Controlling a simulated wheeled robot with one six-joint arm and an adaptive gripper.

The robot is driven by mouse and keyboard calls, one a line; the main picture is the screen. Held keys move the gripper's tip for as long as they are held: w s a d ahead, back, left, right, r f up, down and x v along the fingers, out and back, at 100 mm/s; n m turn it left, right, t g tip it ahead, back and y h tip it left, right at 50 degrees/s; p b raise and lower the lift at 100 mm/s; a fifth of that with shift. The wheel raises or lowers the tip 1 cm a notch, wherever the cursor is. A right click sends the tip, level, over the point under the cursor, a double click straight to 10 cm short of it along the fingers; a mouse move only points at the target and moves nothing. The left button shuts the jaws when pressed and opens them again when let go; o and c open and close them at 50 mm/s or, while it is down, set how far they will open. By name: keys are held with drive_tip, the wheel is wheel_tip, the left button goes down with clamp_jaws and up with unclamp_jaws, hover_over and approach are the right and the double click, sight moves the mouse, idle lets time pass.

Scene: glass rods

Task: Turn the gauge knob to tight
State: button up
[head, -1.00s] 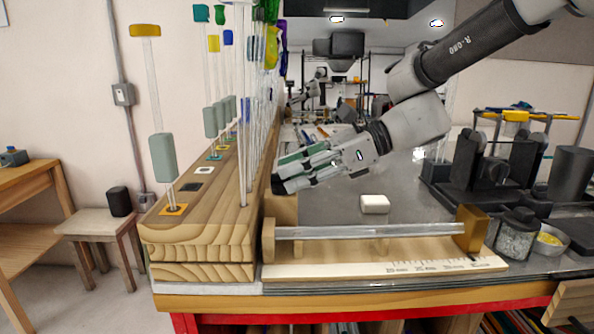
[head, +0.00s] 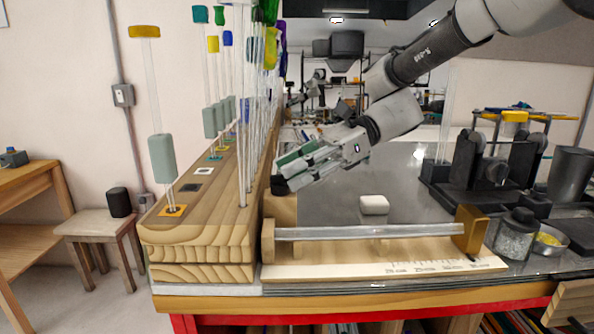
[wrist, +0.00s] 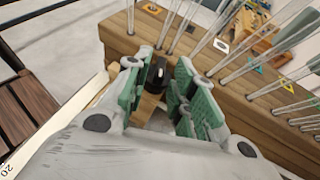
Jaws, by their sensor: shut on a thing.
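The gauge is a wooden base (head: 340,252) at the front of the bench, with a clear glass rod (head: 350,232) lying along it, a brass-coloured block (head: 470,230) at its right end and a printed scale at its front. The gauge knob (wrist: 158,72) is small and black with a pale mark, at the gauge's left end. My gripper (head: 283,172) reaches down to it from the upper right. In the wrist view its green-padded fingers (wrist: 160,88) stand on both sides of the knob, shut on it. The fingers hide part of the knob, and I cannot read its setting.
A tall wooden rack (head: 200,235) with several upright glass rods stands close left of my gripper. A white block (head: 374,204) lies behind the gauge. A glass jar (head: 514,233) and a metal bowl (head: 550,240) stand at right. The grey bench behind the gauge is mostly clear.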

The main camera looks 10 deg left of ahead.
drive_tip(key=shift+w+a+f+n+g+h, duration=0.1)
drive_tip(key=shift+w+a+n+g+h, duration=0.15)
drive_tip(key=shift+n+g+h, duration=0.85)
drive_tip(key=shift+w+a+r+n+g+h, duration=0.1)
drive_tip(key=shift+a+n+g+h, duration=0.25)
drive_tip(key=shift+n+g+h, duration=0.75)
drive_tip(key=shift+w+a+f+n+g+h, duration=0.1)
drive_tip(key=shift+w+a+n+g+h, duration=0.35)
drive_tip(key=shift+n+h, duration=1.1)
drive_tip(key=shift+s+d+f+n+g, duration=0.1)
drive_tip(key=shift+s+n+g, duration=0.15)
drive_tip(key=shift+n, duration=0.2)
drive_tip(key=o, duration=0.7)
drive_tip(key=shift+c, duration=0.2)
drive_tip(key=shift+o, duration=0.2)
drive_tip(key=shift+s, duration=0.15)
